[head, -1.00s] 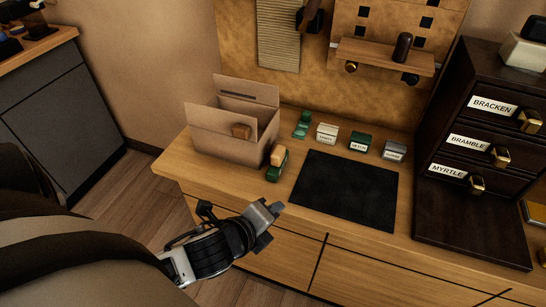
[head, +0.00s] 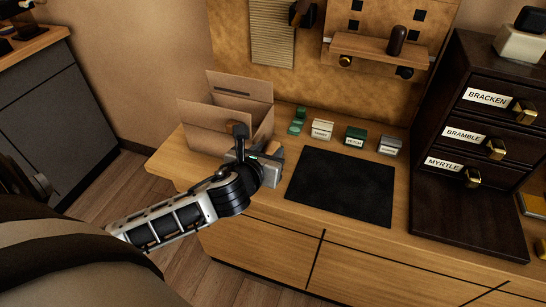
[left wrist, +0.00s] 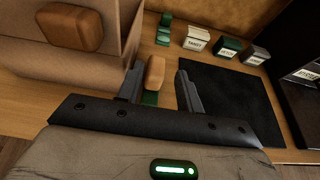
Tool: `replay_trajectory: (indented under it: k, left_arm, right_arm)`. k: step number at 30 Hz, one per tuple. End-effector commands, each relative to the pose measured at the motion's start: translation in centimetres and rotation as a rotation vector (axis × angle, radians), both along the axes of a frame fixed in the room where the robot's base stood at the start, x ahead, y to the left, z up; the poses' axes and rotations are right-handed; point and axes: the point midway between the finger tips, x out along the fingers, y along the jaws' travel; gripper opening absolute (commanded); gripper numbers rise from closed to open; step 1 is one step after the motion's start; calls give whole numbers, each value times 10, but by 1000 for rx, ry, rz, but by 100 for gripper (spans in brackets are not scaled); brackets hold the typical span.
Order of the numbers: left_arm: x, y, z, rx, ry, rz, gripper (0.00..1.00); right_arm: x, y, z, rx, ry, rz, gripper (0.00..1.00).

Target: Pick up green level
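A green piece (left wrist: 150,98) with a tan wood-coloured block (left wrist: 154,72) at its far end stands on the bench beside the cardboard box, in the left wrist view. I cannot tell for sure that this is the green level. In the head view my left gripper hides it. Another small green object (head: 297,122) stands behind, right of the box. My right gripper is not in view.
An open cardboard box (head: 228,115) stands close to the left of the gripper and holds a brown block (left wrist: 70,27). Several small labelled bins (head: 355,137) stand at the back. A flat black mat (head: 342,187) lies clear to the right, before a dark drawer cabinet (head: 470,150).

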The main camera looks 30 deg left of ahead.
Motion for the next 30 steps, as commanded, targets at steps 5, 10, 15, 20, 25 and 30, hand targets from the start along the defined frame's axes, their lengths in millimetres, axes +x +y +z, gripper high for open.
replay_trajectory:
  k: [5, 10, 15, 20, 25, 30]
  left_arm:
    - [10, 3, -6, -3, -1, 1, 36]
    - [29, 10, -22, -3, 0, 3, 36]
    - [46, 14, -29, -3, 0, 2, 36]
    - [48, 15, -31, -2, 2, -1, 36]
    - [48, 15, -31, -2, 2, -1, 20]
    - [48, 15, -30, -1, 0, -1, 0]
  right_arm:
    - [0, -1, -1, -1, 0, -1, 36]
    - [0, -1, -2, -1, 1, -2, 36]
    - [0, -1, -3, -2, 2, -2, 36]
    - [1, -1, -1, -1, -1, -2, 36]
    - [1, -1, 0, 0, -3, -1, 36]
    - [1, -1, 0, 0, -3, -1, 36]
